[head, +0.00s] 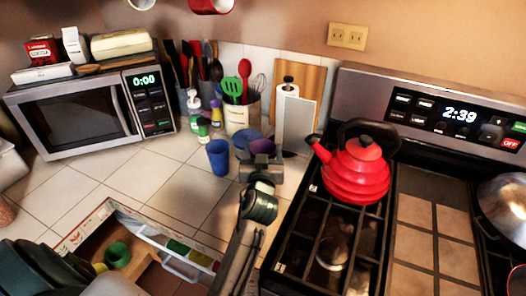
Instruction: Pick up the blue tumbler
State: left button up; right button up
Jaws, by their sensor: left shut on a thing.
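A blue tumbler (218,157) stands upright on the white tiled counter, left of my gripper and apart from it. My left gripper (262,163) reaches up from the bottom middle, over the counter left of the stove. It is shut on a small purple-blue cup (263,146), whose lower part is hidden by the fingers. Another blue vessel (246,139) sits just behind and left of it, partly covered. I cannot tell whether the held cup is raised off the counter. My right gripper is not in view.
A red kettle (357,170) stands on the stove at the right. A utensil crock (242,114), bottles (203,126) and a paper towel roll (287,103) are behind. A microwave (90,105) is at the left. An open drawer (185,268) lies below. Counter left of the tumbler is clear.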

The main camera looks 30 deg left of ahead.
aim_at(217, 150)
jog(key=k+l, duration=0.3)
jog(key=k, duration=0.15)
jog(key=k+l+u, duration=0.1)
jog(key=k+l, duration=0.25)
jog(key=k+j, duration=0.05)
